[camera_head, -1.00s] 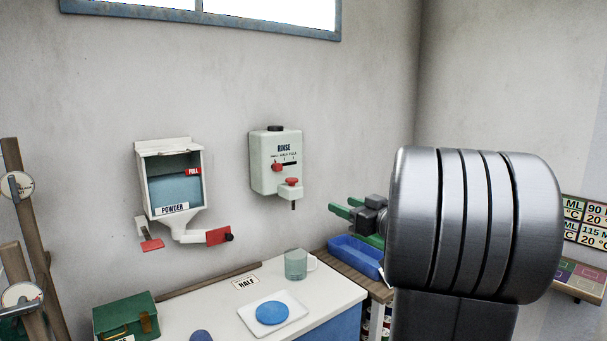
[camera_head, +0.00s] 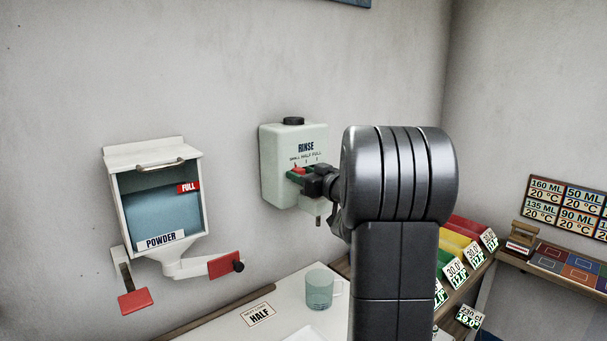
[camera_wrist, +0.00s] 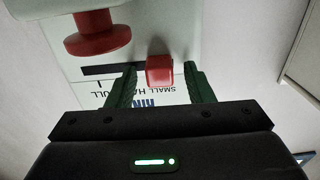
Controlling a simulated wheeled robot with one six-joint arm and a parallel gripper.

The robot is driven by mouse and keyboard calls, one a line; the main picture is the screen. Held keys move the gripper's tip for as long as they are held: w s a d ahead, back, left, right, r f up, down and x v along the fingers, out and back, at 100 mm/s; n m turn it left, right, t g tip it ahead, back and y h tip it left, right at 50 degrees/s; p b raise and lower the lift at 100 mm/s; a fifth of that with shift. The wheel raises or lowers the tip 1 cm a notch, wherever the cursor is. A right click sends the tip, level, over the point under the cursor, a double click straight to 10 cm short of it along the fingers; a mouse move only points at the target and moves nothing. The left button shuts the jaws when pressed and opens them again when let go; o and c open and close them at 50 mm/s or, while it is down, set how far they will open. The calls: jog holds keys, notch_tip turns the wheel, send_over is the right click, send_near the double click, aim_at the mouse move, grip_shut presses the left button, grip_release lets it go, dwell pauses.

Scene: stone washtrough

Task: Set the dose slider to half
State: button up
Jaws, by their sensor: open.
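The pale green RINSE dispenser (camera_head: 275,160) hangs on the wall, with SMALL, HALF and FULL printed above its slot. Its red slider knob (camera_head: 298,169) is partly covered by my gripper (camera_head: 297,175). In the wrist view, which is upside down, the knob (camera_wrist: 160,71) is at the SMALL end, with the dark slot (camera_wrist: 112,70) running left from it towards FULL. My gripper (camera_wrist: 158,86) is open, its green fingers one on each side of the knob with gaps. A round red button (camera_wrist: 97,35) lies beyond the slot.
A POWDER dispenser (camera_head: 158,200) with red paddles is on the wall to the left. Coloured bins (camera_head: 455,245) and a shelf (camera_head: 560,262) are at right. The wall between the dispensers is clear.

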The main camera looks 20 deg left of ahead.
grip_shut()
jog(key=shift+w+d+r+p, duration=0.15)
jog(key=shift+w+d+p, duration=0.1)
jog(key=shift+w+p, duration=0.2)
jog(key=w+p, duration=0.1)
jog(key=w+d, duration=0.1)
jog(key=shift+w+d+p, duration=0.3)
jog(key=shift+w+p, duration=0.05)
jog(key=shift+p, duration=0.05)
jog(key=shift+s, duration=0.1)
grip_release()
jog(key=b+v, duration=0.2)
jog(key=v, duration=1.1)
jog(key=shift+s+d+f+b, duration=0.15)
jog(key=shift+d+f+b, duration=0.1)
jog(key=shift+d+b, duration=0.15)
jog(key=shift+a, duration=0.2)
